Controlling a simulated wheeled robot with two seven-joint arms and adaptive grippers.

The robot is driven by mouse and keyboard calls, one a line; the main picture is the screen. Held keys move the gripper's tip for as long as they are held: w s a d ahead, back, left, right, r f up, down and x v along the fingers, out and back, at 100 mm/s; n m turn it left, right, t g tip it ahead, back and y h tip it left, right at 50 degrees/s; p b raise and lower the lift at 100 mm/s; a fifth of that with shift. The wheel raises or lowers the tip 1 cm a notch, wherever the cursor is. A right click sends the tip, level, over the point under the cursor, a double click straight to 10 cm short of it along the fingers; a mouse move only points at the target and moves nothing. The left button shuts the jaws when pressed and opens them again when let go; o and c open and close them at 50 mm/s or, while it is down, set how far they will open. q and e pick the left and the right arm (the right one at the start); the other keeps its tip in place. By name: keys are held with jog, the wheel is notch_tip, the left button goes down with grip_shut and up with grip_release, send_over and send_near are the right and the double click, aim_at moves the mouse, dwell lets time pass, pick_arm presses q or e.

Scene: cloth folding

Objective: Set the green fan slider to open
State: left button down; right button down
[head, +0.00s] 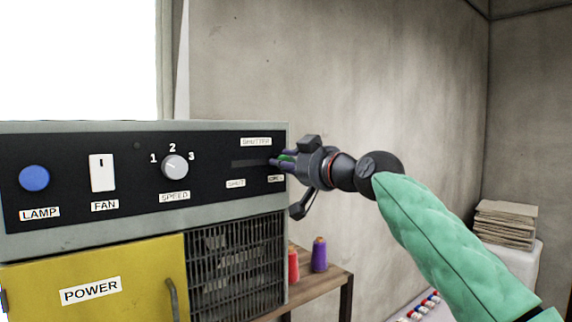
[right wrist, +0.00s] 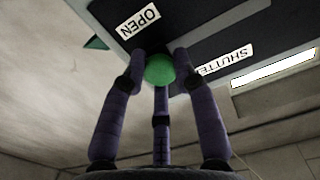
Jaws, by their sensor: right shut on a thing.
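The green slider knob (right wrist: 160,69) sits between the fingers of my right gripper (head: 277,161) in the right wrist view. It is close to the OPEN label (right wrist: 138,21), with the SHUTTER label (right wrist: 228,59) off to the right. In the head view the slider's dark slot (head: 248,163) runs under the SHUTTER label, and the gripper is at its right end, above the partly covered OPEN label (head: 276,178). The SHUT label (head: 235,184) is at the slot's left end. My right gripper is shut on the knob, which it mostly hides in the head view. My left gripper is out of view.
The same panel carries a blue LAMP button (head: 34,178), a white FAN switch (head: 102,173) and a SPEED dial (head: 174,167). Below are a yellow POWER door (head: 130,280) and a grille (head: 235,268). Red (head: 293,265) and purple (head: 319,255) spools stand on a wooden table.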

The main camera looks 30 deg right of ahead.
jog(key=c, duration=1)
grip_release()
jog(key=shift+s+d+r, duration=0.15)
jog(key=shift+s+r, duration=0.05)
jog(key=shift+r, duration=0.25)
jog(key=shift+c, duration=0.2)
jog(key=shift+o, duration=0.5)
jog(key=shift+w+f, duration=0.1)
jog(key=shift+d+f, duration=0.15)
jog(key=shift+d, duration=0.05)
jog(key=shift+s+a, duration=0.15)
jog(key=shift+s, duration=0.2)
jog(key=s+d, duration=0.1)
jog(key=s, duration=1)
jog(key=shift+d, duration=0.15)
